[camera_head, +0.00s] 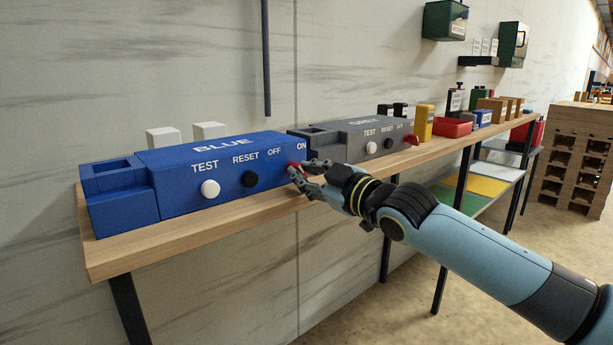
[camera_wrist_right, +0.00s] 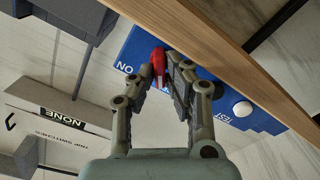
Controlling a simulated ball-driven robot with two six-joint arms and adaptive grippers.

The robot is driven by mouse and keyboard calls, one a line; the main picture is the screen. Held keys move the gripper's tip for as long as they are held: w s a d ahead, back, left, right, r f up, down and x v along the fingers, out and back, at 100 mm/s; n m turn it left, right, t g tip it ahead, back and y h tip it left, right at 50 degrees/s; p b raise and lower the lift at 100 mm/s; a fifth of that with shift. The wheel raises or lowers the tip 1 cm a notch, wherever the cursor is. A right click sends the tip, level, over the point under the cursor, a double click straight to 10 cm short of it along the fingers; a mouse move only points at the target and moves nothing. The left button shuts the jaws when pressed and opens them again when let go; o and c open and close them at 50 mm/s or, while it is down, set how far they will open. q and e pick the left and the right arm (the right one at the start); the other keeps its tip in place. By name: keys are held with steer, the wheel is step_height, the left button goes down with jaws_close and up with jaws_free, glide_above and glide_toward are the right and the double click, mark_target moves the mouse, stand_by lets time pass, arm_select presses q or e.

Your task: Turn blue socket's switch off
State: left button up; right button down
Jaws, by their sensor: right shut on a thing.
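The blue socket (camera_head: 215,172) is a long blue box on the wooden shelf, with TEST, RESET, OFF and ON lettered on it. Its red switch (camera_head: 291,168) is near the right end of the front face, below the OFF and ON lettering; it also shows in the right wrist view (camera_wrist_right: 158,60). My right gripper (camera_head: 302,174) is at the switch with its fingers shut on it. My left gripper is not in view.
The socket's white button (camera_head: 210,188) and black button (camera_head: 250,179) are left of the switch. A grey socket (camera_head: 350,140) with its own red switch (camera_head: 411,139) stands to the right. The wooden shelf edge (camera_head: 190,240) runs just below my right gripper.

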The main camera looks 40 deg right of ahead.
steer(key=shift+f, duration=0.1)
steer(key=c, duration=1.4)
jaws_free()
steer(key=shift+o, duration=0.2)
steer(key=s+d, duration=0.1)
steer(key=s, duration=1.1)
